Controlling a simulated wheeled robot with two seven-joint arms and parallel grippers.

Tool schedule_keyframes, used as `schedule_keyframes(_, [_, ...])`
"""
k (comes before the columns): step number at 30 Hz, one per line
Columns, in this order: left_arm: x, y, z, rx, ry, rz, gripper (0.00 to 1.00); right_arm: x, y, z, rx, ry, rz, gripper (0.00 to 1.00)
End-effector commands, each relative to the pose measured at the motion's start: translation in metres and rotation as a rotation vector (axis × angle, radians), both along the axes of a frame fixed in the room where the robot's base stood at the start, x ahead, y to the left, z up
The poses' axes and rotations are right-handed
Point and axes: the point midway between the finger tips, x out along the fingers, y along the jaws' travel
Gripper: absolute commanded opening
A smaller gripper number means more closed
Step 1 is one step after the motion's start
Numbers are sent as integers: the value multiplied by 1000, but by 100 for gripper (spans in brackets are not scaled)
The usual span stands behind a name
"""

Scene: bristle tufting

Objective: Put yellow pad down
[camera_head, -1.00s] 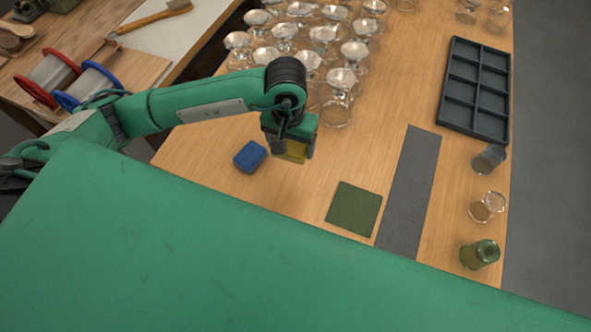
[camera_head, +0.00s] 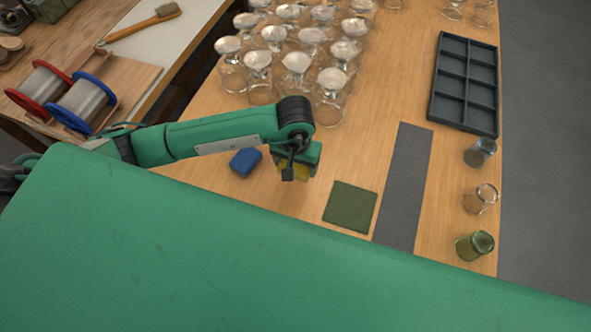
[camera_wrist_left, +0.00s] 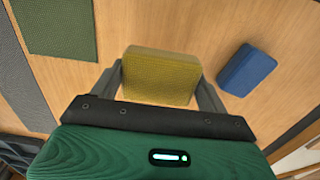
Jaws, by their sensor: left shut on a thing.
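The yellow pad (camera_wrist_left: 160,77) is between the fingers of my left gripper (camera_wrist_left: 162,85) in the left wrist view. The gripper is shut on it. In the head view the pad (camera_head: 294,172) shows only in part below my left gripper (camera_head: 297,172), which hides the rest. The gripper is over the wood table, between the blue pad (camera_head: 246,162) and the green mat (camera_head: 350,206). I cannot tell whether the yellow pad touches the table. The blue pad lies apart from it and shows also in the left wrist view (camera_wrist_left: 247,70). My right gripper is not in view.
Several upturned glasses (camera_head: 297,72) stand behind my left arm. A grey strip (camera_head: 404,185) lies right of the green mat. A dark compartment tray (camera_head: 466,84) and three small glasses (camera_head: 480,198) line the right edge. Two wire spools (camera_head: 84,99) stand at left.

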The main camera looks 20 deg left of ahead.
Motion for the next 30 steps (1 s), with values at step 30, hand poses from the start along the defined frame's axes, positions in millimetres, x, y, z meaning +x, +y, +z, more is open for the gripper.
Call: schedule_keyframes(30, [1, 0, -61, -1, -2, -1, 94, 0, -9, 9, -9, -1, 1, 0])
